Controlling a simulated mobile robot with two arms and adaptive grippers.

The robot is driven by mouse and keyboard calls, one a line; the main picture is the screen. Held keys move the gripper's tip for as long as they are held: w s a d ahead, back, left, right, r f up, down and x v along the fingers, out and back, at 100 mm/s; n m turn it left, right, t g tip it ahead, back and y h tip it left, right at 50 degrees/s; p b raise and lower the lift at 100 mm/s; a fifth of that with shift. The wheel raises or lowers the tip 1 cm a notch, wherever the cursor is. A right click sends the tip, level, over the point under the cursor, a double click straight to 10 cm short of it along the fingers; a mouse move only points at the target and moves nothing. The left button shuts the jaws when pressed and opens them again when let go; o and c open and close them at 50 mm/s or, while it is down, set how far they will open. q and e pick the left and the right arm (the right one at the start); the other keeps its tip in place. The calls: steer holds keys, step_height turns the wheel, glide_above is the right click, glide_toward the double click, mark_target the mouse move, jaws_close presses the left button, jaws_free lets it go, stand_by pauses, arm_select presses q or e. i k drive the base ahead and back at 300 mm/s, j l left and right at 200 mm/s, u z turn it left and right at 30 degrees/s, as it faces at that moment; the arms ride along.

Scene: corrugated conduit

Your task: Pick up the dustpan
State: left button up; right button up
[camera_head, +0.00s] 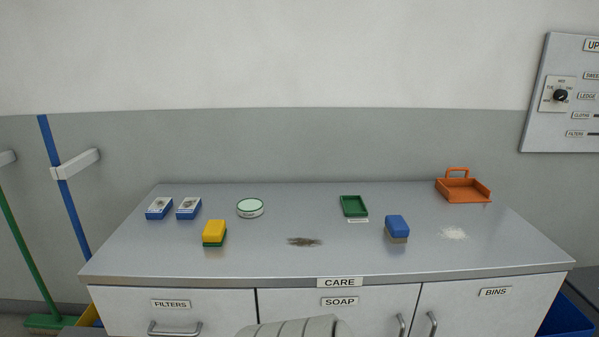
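The orange dustpan (464,190) sits at the back right of the grey counter (330,261), with its looped handle standing up at its rear. Nothing touches it or covers it. Neither of my grippers shows in the head view.
A blue-and-grey brush or sponge (397,227) and a pale powder patch (453,233) lie in front of the dustpan. A green tray (353,206), a round tin (250,208), a yellow-green sponge (214,232) and two blue-white boxes (159,208) stand further left. A dark stain (304,242) marks the middle. A wall panel (566,94) hangs at right.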

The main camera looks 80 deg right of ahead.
mark_target(465, 189)
steer(key=z, duration=3.8)
